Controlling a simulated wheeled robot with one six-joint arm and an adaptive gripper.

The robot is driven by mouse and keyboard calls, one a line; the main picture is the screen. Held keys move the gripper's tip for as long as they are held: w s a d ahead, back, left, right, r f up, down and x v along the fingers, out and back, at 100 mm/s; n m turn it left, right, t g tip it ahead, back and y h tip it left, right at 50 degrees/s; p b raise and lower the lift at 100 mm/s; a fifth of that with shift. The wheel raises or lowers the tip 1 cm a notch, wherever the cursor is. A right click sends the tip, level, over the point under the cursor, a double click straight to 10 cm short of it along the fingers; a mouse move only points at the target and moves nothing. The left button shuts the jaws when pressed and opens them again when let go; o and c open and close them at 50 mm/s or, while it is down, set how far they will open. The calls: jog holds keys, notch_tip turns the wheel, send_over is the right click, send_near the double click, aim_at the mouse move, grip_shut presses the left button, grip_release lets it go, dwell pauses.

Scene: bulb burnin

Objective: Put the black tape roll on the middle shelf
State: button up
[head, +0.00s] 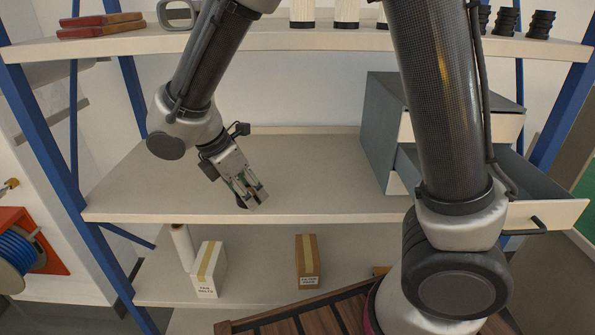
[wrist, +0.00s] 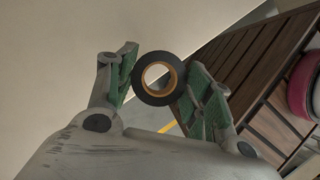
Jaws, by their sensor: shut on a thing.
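My gripper (head: 256,199) is over the front part of the middle shelf (head: 320,185), left of its centre, pointing down. In the wrist view its green-padded fingers (wrist: 160,82) are shut on the black tape roll (wrist: 158,99). The roll is a black ring with an orange-brown core, held near the fingertips. In the head view the roll is mostly hidden by the fingers. Whether it touches the shelf cannot be told.
A grey drawer cabinet (head: 378,130) stands on the shelf's right, with a drawer (head: 545,215) pulled open. The shelf's left and middle are bare. Boxes (head: 207,270) (head: 307,262) sit on the shelf below. The upper shelf (head: 230,42) is overhead. Blue posts (head: 42,150) flank the rack.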

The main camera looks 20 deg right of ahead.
send_over(301, 188)
jog(key=a, duration=0.2)
jog(key=shift+s+d, duration=0.2)
jog(key=shift+s, duration=0.15)
jog(key=shift+d+f, duration=0.15)
jog(key=shift+f, duration=1.6)
jog(key=shift+f, duration=0.1)
jog(key=o, duration=0.9)
jog(key=shift+o, duration=0.2)
jog(key=v, duration=0.5)
jog(key=shift+w, duration=0.1)
jog(key=s+a, duration=0.1)
jog(key=a, duration=0.2)
jog(key=s+a, duration=0.2)
jog(key=a, duration=0.2)
jog(key=s+a, duration=0.1)
jog(key=a, duration=0.3)
jog(key=shift+s+a, duration=0.15)
